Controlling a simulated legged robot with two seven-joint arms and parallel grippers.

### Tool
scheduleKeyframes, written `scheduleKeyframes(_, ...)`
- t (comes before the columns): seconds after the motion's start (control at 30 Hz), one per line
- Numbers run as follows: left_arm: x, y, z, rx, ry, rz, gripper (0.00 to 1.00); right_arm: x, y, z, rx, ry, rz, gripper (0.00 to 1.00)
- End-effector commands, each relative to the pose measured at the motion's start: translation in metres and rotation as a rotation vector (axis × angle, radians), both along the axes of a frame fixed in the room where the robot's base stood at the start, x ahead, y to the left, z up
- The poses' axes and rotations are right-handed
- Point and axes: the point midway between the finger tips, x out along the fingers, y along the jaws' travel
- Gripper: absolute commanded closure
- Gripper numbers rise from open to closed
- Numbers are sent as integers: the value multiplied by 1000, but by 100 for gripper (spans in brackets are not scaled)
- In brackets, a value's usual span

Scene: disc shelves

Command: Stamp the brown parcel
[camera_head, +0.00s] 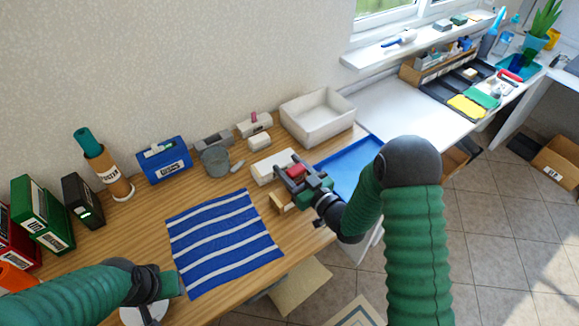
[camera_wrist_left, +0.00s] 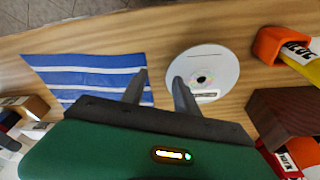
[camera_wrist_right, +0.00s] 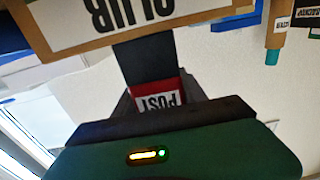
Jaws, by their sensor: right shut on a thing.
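My right gripper (camera_head: 291,176) is shut on a red stamp (camera_head: 296,171) marked "POST"; the stamp also shows in the right wrist view (camera_wrist_right: 157,98). A dark block lies between the stamp's label and a brown parcel (camera_wrist_right: 190,22) with a white label reading "CLUB". The parcel is partly hidden under the gripper in the head view (camera_head: 281,205), right of the striped cloth. I cannot tell whether stamp and parcel touch. My left gripper (camera_wrist_left: 160,92) is open and empty, near a white disc (camera_wrist_left: 212,62) on the table.
The blue-and-white striped cloth (camera_head: 222,241) lies flat on the wooden table. A white box (camera_head: 268,166) stands behind the right gripper, and a blue tray (camera_head: 347,167) lies to its right. Boxes and a pencil-like holder (camera_head: 107,175) line the wall side.

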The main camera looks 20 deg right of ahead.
Motion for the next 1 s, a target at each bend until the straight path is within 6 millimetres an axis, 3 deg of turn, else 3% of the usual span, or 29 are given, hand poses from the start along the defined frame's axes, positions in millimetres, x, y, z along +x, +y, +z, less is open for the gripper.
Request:
scheduleKeyframes(0.13,0,0,6,0,0,0,64,-1,0,6,0,6,1,77)
scheduleKeyframes(0.73,0,0,49,0,0,0,64,-1,0,67,-1,2,1,77)
scheduleKeyframes(1.0,0,0,50,0,0,0,64,-1,0,69,0,2,0,77)
